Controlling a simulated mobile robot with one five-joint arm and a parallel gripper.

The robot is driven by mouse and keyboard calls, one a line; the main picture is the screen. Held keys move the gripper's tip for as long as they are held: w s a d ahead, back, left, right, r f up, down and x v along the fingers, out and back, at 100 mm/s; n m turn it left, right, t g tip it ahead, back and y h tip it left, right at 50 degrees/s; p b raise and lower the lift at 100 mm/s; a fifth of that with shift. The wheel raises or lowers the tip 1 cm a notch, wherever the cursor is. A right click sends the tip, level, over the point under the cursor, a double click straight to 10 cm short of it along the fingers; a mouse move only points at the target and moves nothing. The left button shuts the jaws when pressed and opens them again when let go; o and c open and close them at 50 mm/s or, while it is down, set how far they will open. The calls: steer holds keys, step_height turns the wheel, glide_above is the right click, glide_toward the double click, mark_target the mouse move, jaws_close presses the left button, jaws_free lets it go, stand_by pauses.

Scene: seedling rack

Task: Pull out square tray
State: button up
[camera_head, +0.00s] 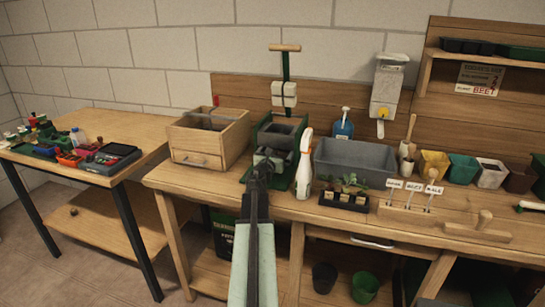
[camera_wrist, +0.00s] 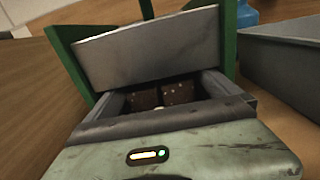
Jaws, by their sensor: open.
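A green-framed press (camera_head: 291,128) with an upright handle stands on the long bench. A grey square tray is low at its front (camera_head: 277,155), partly hidden by my arm. In the wrist view, a worn grey panel (camera_wrist: 150,48) sits between the green side walls. Two dark speckled blocks (camera_wrist: 180,93) show below it. My gripper (camera_head: 262,168) is right at the front of the press. In the wrist view my gripper (camera_wrist: 161,95) is open, with the dark blocks between its fingers. I cannot tell whether it touches the tray.
A wooden drawer box (camera_head: 208,140) stands left of the press. A white bottle (camera_head: 304,165) and a grey bin (camera_head: 354,160) are close on the right. A black seedling tray (camera_head: 343,201) lies near the bench's front edge. The bare floor is on the left.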

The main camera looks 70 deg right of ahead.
steer(key=shift+w+d, duration=0.15)
steer(key=shift+d, duration=0.4)
